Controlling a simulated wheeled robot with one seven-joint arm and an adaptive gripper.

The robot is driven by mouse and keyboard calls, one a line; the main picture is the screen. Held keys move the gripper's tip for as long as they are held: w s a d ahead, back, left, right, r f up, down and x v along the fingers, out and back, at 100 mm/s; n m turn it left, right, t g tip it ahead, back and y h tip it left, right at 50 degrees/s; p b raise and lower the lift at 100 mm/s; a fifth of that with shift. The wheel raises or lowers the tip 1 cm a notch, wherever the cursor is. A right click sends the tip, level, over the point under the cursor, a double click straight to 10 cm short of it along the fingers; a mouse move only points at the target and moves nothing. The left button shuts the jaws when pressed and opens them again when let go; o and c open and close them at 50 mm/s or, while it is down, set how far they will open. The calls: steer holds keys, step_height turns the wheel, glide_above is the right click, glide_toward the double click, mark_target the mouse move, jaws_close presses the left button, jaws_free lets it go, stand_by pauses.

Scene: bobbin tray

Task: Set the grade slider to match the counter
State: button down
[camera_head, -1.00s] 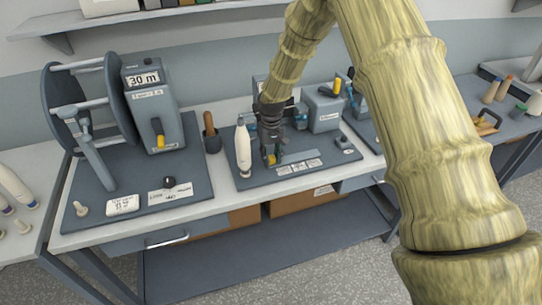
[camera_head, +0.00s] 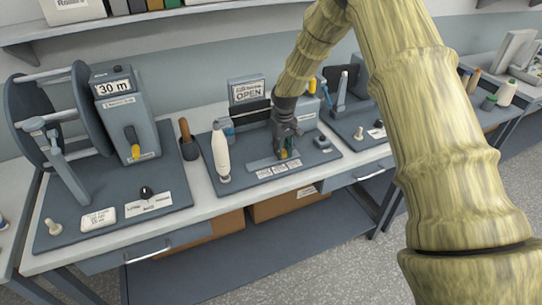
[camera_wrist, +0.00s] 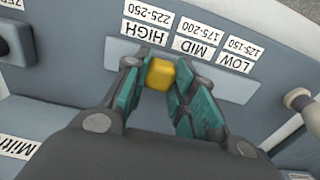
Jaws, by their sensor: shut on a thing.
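The slider's yellow knob (camera_wrist: 160,73) is between the teal fingers of my gripper (camera_wrist: 163,80) in the wrist view. My gripper is shut on it, above a grey track plate (camera_wrist: 235,88). Labels HIGH 225-250 (camera_wrist: 145,32), MID 175-200 (camera_wrist: 195,47) and LOW 125-150 (camera_wrist: 233,60) appear upside down beside the plate. The knob appears near the HIGH and MID labels; its exact setting is unclear. A counter display (camera_head: 113,87) on the left machine reads "30 m".
A white cone (camera_head: 221,153) stands left of the slider. A brown-handled tool in a dark cup (camera_head: 189,150) is between the two stations. A small dark knob (camera_head: 323,142) lies to the right.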

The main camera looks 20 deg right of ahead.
steer(key=shift+w+d, duration=0.2)
steer(key=shift+d, duration=1.25)
steer(key=c, duration=1.2)
jaws_free()
steer(key=shift+o, duration=0.2)
step_height(320, 180, up, 12)
